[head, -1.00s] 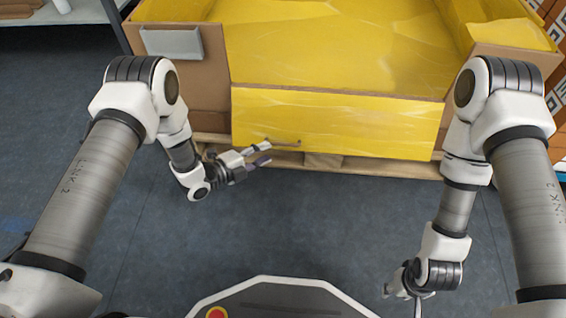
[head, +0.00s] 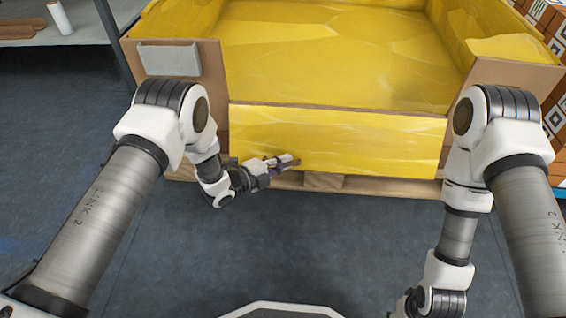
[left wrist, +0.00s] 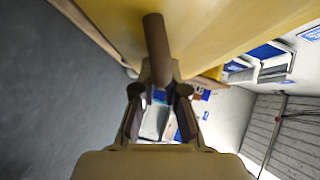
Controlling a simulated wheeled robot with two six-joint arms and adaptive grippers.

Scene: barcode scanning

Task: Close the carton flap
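The large carton (head: 180,90) stands open ahead of me, with a yellow inside. Its yellow front flap (head: 335,140) hangs down outside below the opening. My left gripper (head: 289,161) is at the lower left part of this flap. In the left wrist view its fingers (left wrist: 160,74) close together on a brown bar-like handle (left wrist: 156,35) by the yellow surface. The handle's end also shows at the fingertips in the head view (head: 297,161). My right gripper (head: 403,306) is low at the bottom edge, largely cut off, and its fingers cannot be made out.
The carton rests on a wooden pallet (head: 385,188). A grey plate (head: 169,59) is on its left front panel. A shelf (head: 30,35) with rolls stands at the upper left, and patterned boxes (head: 558,105) at the right. The floor before the pallet is clear.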

